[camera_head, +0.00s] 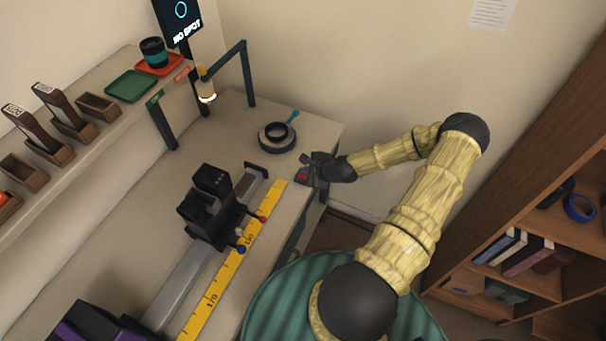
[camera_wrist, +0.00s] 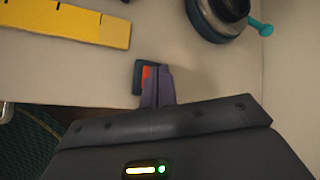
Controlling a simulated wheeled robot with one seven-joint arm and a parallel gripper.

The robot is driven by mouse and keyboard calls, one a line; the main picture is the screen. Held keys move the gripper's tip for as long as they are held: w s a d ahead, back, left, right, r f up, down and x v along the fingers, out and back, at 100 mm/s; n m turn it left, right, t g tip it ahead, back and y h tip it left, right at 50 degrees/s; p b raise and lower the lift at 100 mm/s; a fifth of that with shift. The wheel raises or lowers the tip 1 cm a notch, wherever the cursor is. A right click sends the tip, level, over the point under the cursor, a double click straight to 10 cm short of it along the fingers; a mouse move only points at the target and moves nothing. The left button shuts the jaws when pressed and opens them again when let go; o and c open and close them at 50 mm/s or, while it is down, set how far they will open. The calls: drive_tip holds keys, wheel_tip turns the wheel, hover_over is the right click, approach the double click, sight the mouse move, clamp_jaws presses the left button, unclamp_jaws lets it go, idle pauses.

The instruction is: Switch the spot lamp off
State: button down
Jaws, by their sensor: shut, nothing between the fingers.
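A small dark switch box with a red rocker (camera_wrist: 146,72) sits at the bench's front edge. It also shows in the head view (camera_head: 302,175). My gripper (camera_head: 309,162) is shut and empty, right at the switch. In the wrist view its closed fingertips (camera_wrist: 156,72) overlap the switch's right side and hide part of it. I cannot tell whether they touch or press it. The spot lamp (camera_head: 207,97) hangs by a dark teal gantry, with a bright glow at its lower end.
A black ringed lens part (camera_head: 277,138) with a teal-handled tool lies behind the switch. A yellow ruler (camera_head: 222,290) and a rail with a black carriage (camera_head: 208,215) lie to the left. A screen (camera_head: 180,18) reads "NO SPOT". A wooden bookshelf (camera_head: 550,225) stands at right.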

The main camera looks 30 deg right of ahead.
sight(306, 177)
idle(0.5)
drive_tip(key=shift+r+p, duration=0.35)
drive_tip(key=shift+r, duration=0.1)
wheel_tip(306, 177, up, 6)
drive_tip(key=p, duration=0.4)
drive_tip(key=shift+p, duration=0.3)
idle(0.5)
